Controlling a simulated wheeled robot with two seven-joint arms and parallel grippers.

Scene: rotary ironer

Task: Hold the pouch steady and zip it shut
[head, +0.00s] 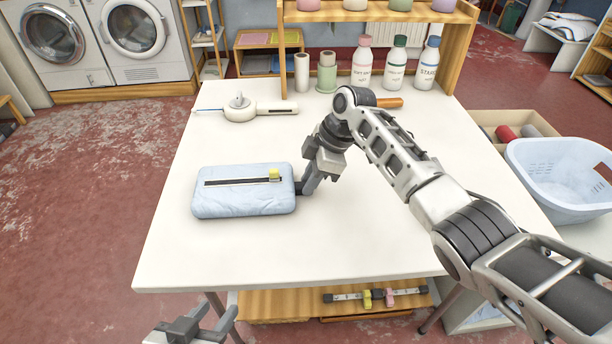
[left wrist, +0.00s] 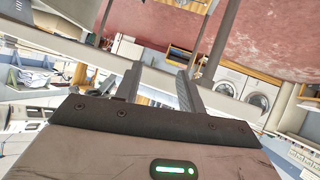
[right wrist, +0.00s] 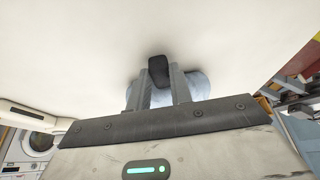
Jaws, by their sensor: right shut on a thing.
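A light blue pouch (head: 240,204) lies flat on the white table, left of centre. A dark zip line (head: 232,182) runs along its top, with a yellow slider (head: 274,175) towards the right end. My right gripper (head: 305,188) is beside the pouch's right end, shut on a dark tab (right wrist: 159,71) there. In the right wrist view the tab sits between the fingers, with the pouch (right wrist: 198,86) partly hidden behind them. My left gripper (head: 212,320) is below the table's front edge, apart from the pouch. Its fingers are apart and empty in the left wrist view (left wrist: 158,85).
A white iron-like tool (head: 243,110) lies behind the pouch. Several bottles (head: 396,66) and a green spool (head: 326,75) stand at the table's back. A light blue basket (head: 560,180) is at the right. The table in front of the pouch is clear.

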